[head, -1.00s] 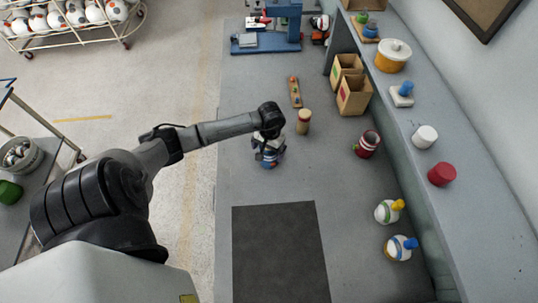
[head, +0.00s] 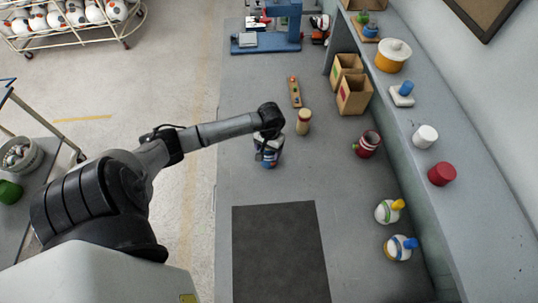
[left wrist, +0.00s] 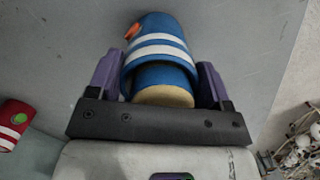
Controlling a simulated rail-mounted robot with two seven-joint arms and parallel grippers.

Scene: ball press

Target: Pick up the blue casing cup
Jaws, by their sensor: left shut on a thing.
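The blue casing cup (left wrist: 160,48), with white bands and a small orange part on its side, lies between the purple fingers of my left gripper (left wrist: 155,82) in the left wrist view. The fingers press on both its sides. A tan round part shows at its near end. In the head view my left gripper (head: 268,150) points down at the bench, with the blue cup (head: 267,164) at its tips, mostly hidden by the hand. I cannot tell whether the cup touches the bench. My right gripper is in neither view.
A tan and dark-red cylinder (head: 303,121) stands close right of the hand. A red banded cup (head: 367,144) stands further right. A dark mat (head: 280,255) lies in front. A blue press (head: 283,30) stands behind.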

